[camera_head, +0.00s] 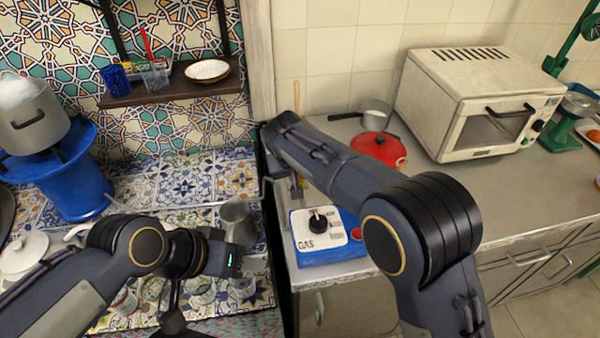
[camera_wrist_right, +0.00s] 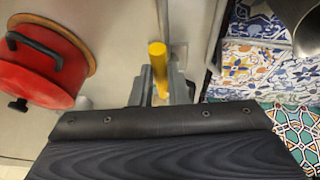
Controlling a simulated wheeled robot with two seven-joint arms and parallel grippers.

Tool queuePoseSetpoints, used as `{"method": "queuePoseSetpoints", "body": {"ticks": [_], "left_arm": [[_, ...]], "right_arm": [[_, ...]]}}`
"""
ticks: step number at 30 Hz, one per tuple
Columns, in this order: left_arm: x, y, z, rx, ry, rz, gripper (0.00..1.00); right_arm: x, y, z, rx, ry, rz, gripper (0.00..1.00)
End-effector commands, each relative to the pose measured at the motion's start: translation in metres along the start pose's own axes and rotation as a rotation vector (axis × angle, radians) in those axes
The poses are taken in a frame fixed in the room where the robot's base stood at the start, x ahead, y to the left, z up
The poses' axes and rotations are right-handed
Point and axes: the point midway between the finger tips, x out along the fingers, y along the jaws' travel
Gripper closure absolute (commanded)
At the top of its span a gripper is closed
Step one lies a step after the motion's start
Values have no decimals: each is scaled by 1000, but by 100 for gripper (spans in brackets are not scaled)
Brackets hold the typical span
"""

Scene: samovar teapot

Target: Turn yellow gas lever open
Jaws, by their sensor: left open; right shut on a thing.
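The yellow gas lever (camera_wrist_right: 158,60) shows in the right wrist view as an upright yellow bar against a light panel. My right gripper (camera_wrist_right: 160,92) is shut on it, with a grey finger on each side of its lower end. In the head view my right forearm hides most of the lever and the fingers. The blue gas stove box (camera_head: 330,252) with a black knob (camera_head: 318,222) stands below the right arm. My left gripper (camera_head: 233,262) is open over the tiled surface at the left, its fingers hard to make out.
A red pot (camera_head: 378,148) sits close to my right arm; it also shows in the right wrist view (camera_wrist_right: 38,68). A white toaster oven (camera_head: 480,105) stands at the right. A metal jug (camera_head: 237,220) and several glasses are near my left gripper. Some steel counter is clear.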

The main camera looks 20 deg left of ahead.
Motion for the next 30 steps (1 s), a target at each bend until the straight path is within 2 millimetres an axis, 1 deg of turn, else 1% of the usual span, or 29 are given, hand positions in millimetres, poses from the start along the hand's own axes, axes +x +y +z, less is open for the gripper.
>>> {"method": "queuePoseSetpoints", "body": {"ticks": [2,3,7,14,17,20,27,30], "left_arm": [[0,0,0,0,0,0,54],[0,0,0,0,0,0,54],[0,0,0,0,0,0,54],[0,0,0,0,0,0,54],[0,0,0,0,0,0,54],[2,-1,1,0,0,0,54],[5,-2,2,0,0,0,54],[5,-2,2,0,0,0,54]], "right_arm": [[0,0,0,2,0,-2,100],[0,0,0,1,0,-2,82],[0,0,0,1,0,-2,65],[0,0,0,0,0,-1,64],[-3,0,0,0,1,-1,64],[-14,0,-1,0,4,-3,64],[-55,-1,0,-1,4,-3,64],[-68,0,0,0,3,-3,64]]}}
